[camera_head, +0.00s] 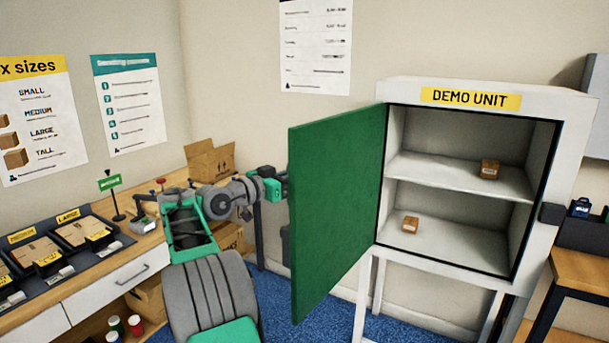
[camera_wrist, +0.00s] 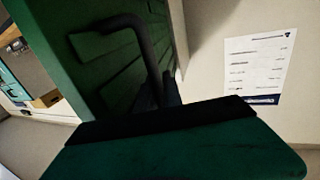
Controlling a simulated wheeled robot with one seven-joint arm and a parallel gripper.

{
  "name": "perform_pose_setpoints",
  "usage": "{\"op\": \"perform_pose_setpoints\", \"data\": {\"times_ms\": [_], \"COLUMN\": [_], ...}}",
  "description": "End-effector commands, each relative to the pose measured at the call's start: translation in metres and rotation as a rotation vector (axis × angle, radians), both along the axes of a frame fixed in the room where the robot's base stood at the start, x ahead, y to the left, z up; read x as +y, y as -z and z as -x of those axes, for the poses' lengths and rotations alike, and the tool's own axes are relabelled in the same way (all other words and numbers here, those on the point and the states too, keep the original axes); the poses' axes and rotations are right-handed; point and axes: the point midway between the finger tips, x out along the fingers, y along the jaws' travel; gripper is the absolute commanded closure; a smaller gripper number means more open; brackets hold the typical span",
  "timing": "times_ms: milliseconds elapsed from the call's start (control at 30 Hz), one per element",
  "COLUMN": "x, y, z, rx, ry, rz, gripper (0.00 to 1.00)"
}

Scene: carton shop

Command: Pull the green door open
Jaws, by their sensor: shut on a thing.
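The green door (camera_head: 338,205) of the white cabinet labelled DEMO UNIT (camera_head: 400,92) stands wide open, swung out to the left of the cabinet. My gripper (camera_head: 284,184) is at the door's far side, near its left edge, and the door partly hides it in the head view. In the wrist view, the green door (camera_wrist: 85,60) carries a dark bar handle (camera_wrist: 143,42). My gripper (camera_wrist: 168,97) is shut on the handle's lower end; the fingertips are dark and hard to make out.
The cabinet holds two shelves with a small brown carton (camera_head: 489,169) above and another carton (camera_head: 410,224) below. A counter with trays (camera_head: 85,232) stands left. A wooden table (camera_head: 582,274) stands right. Blue floor shows below the door.

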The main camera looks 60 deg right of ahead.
Motion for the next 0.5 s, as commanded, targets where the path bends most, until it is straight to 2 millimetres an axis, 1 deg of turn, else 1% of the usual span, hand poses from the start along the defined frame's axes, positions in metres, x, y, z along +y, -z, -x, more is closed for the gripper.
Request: {"op": "perform_pose_setpoints", "data": {"times_ms": [367,400,467,500], "x": [0.0022,0.0021,0.002,0.002], "y": [-0.0003,-0.0003,-0.0003,-0.0003], "z": [-0.0018,-0.0018,-0.0016,-0.0015], "rx": [-0.001,-0.001,-0.001,-0.001], "ry": [-0.002,-0.002,-0.002,-0.002], "rz": [0.0,0.0,0.0,0.0], "gripper": [1.0,0.86,0.81,0.8]}}
